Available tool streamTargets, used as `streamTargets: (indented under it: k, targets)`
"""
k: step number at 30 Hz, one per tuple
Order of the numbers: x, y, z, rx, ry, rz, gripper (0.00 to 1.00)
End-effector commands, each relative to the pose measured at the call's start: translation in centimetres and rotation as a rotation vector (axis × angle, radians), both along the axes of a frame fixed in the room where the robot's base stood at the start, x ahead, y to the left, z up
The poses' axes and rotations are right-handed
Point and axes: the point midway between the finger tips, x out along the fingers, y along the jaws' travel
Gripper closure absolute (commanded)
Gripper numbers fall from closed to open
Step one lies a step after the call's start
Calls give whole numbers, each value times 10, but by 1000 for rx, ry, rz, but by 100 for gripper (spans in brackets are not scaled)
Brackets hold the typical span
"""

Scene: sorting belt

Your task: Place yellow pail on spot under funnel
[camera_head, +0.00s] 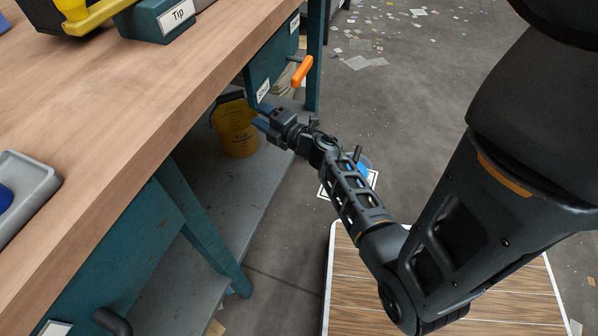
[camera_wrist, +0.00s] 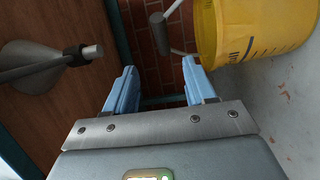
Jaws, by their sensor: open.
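The yellow pail (camera_head: 239,137) stands on the low grey shelf under the workbench in the head view. In the wrist view the pail (camera_wrist: 252,28) is at the upper right, with dark marks on its side and a wire handle with a grey grip (camera_wrist: 158,32). My gripper (camera_head: 262,117) is open beside the pail. In the wrist view the blue fingers of my gripper (camera_wrist: 160,87) have nothing between them, and the pail is just beyond the right finger. A grey funnel (camera_wrist: 32,66) is at the left of the wrist view, by a wooden surface. I cannot make out the spot under it.
The workbench top (camera_head: 120,100) overhangs the shelf (camera_head: 190,228). A teal leg (camera_head: 205,235) stands in front. An orange lever (camera_head: 302,72) sticks out at the bench edge. A white-bordered marker (camera_head: 373,180) with something blue lies partly behind my arm. The floor right of the shelf is mostly open.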

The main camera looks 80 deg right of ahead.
Motion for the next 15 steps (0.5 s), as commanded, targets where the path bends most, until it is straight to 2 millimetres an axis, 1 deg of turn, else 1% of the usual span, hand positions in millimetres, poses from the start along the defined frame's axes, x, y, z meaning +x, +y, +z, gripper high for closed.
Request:
streamTargets:
  k: [1,2,4,5,6,8,9,11,12,14,15]
  targets:
    - [2,14,-1,20,-14,13,45]
    - [3,24,0,37,-26,21,45]
    - [5,56,2,92,-68,45,45]
    - [4,72,4,124,-89,57,45]
    - [3,96,7,173,-120,76,45]
    - [-2,131,14,255,-166,103,45]
    - [-7,154,19,314,-194,120,45]
    - [-17,185,27,403,-231,145,45]
    - [-25,204,33,466,-252,160,45]
    - [-37,231,43,563,-278,181,45]
    - [-47,248,49,629,-291,195,45]
